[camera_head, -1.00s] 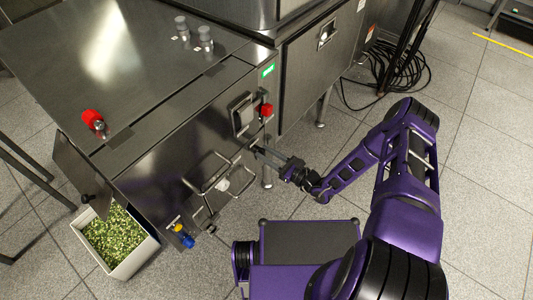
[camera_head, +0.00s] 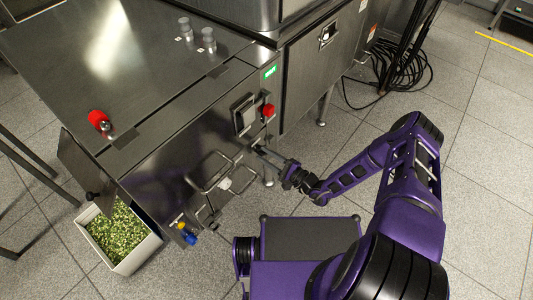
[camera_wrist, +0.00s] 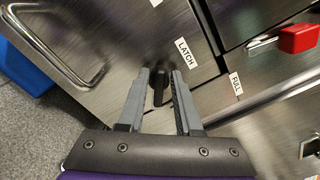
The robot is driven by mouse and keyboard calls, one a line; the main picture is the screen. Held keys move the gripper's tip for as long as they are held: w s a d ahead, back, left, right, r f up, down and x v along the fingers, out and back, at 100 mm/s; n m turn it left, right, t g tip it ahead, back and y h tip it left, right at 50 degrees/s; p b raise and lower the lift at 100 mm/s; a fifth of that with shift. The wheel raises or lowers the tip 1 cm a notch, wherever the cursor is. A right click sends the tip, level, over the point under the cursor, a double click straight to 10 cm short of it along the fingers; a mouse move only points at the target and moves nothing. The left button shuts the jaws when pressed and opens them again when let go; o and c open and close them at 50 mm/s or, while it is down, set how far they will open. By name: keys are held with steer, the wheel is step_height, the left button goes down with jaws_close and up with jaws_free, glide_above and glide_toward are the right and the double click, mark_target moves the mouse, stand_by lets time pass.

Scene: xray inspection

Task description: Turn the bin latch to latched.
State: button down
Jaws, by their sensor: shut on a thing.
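The bin latch (camera_wrist: 158,94) is a small dark knob on the steel front panel, beside a white label reading LATCH (camera_wrist: 187,53) in the wrist view. My gripper (camera_wrist: 160,74) has its two grey fingers on either side of the knob, shut on it. The knob's long side runs roughly along the fingers. In the head view my gripper (camera_head: 258,150) reaches the machine's front from the right, and the latch is too small and covered to make out there.
A bent metal handle (camera_head: 207,172) sticks out left of my gripper. A red knob (camera_head: 268,111) is above it. A white bin of green pieces (camera_head: 154,243) stands on the floor at left, below a hinged flap (camera_head: 82,168). Cables (camera_head: 398,72) lie behind.

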steer(key=shift+s+f+n+p, duration=0.15)
steer(key=shift+n+p, duration=0.25)
steer(key=shift+n, duration=0.85)
steer(key=shift+w+f+n+p, duration=0.15)
steer(key=shift+n+p, duration=0.2)
steer(key=shift+n, duration=0.85)
steer(key=shift+s+f+n+p, duration=0.15)
steer(key=shift+n+p, duration=0.25)
steer(key=shift+n, duration=0.85)
steer(key=c, duration=0.9)
jaws_free()
